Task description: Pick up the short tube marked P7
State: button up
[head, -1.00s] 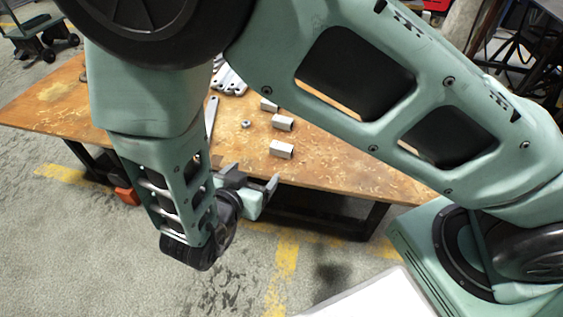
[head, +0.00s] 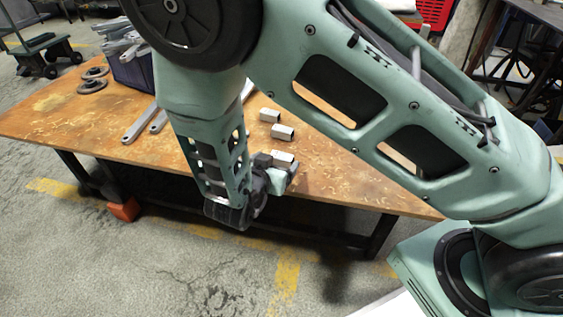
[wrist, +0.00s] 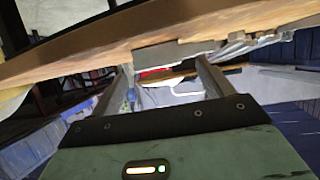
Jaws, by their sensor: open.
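Three short grey square tubes lie on the wooden table in the head view: a far one (head: 269,115), a middle one (head: 283,131) and a near one (head: 283,158) close to the front edge. No P7 mark is readable on any of them. My gripper (head: 279,168) is at the table's front edge, right by the near tube and partly in front of it. In the wrist view my gripper (wrist: 165,70) has its two fingers apart with nothing held between them. A grey metal piece (wrist: 160,56) shows just beyond the fingertips; I cannot tell whether they touch it.
The wooden table (head: 340,180) has bare room right of the tubes. Long flat grey brackets (head: 140,122) lie left of my arm. A dark bin (head: 132,70) with metal parts and dark rings (head: 92,85) stand farther left. An orange block (head: 125,210) is on the floor below.

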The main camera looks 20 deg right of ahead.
aim_at(281, 156)
jog(key=b+x, duration=0.2)
jog(key=x, duration=0.2)
jog(key=shift+d+f, duration=0.15)
jog(key=shift+d, duration=0.05)
jog(key=c, duration=1.1)
jog(key=shift+r, duration=0.2)
